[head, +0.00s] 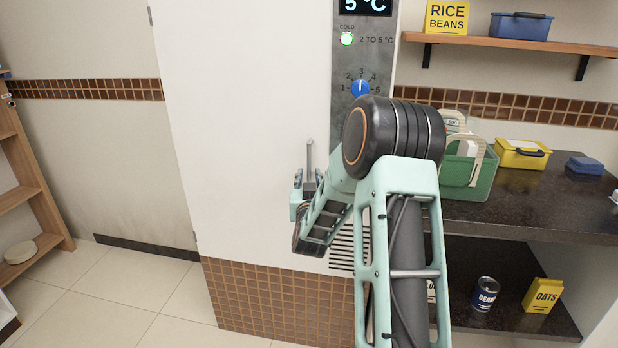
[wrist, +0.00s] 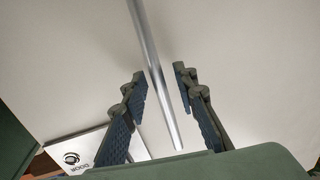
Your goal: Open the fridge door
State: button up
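The fridge door (head: 240,130) is a flat white panel in the head view, and it looks shut. Its handle is a thin upright metal bar (head: 310,155), with its lower part hidden by my gripper (head: 306,186). In the wrist view the bar (wrist: 150,50) runs down between the two dark fingers of my gripper (wrist: 160,82). The fingers are apart, one on each side of the bar, with visible gaps. I cannot tell how deep the bar sits between them. My arm hides part of the fridge's right side.
A grey control panel (head: 362,60) with a blue dial is right of the door. Farther right are a dark counter (head: 530,210) with a green crate (head: 470,178) and a yellow box (head: 521,154). Wooden shelves (head: 25,195) stand far left. The tiled floor (head: 110,300) at left is clear.

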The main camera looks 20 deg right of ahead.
grip_shut()
dwell(0.5)
